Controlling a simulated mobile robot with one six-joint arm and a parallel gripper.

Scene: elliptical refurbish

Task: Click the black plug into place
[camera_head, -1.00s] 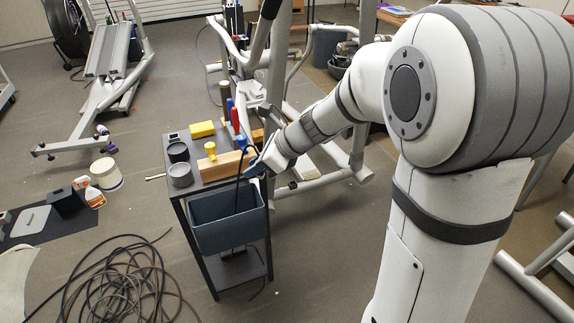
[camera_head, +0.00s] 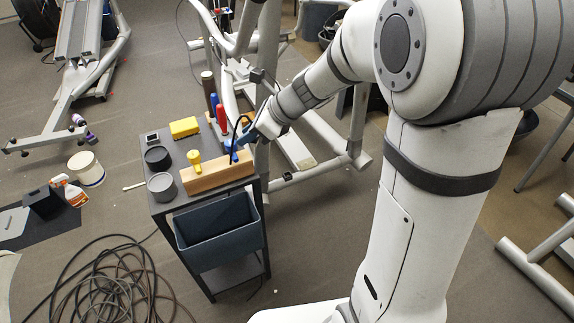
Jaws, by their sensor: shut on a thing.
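My gripper (camera_head: 246,132), with blue fingers, is over the far right corner of the dark tool cart, by the right end of the wooden block. It is shut on the end of a thin black cord (camera_head: 234,130), which curves beside the fingers. The black plug is too small and too covered by the fingers to make out clearly. The grey frame of the elliptical (camera_head: 262,85) stands just behind the gripper. I cannot see a socket for the plug.
A blue-grey bin (camera_head: 217,235) hangs in front. Coiled cable (camera_head: 115,285) lies on the floor.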

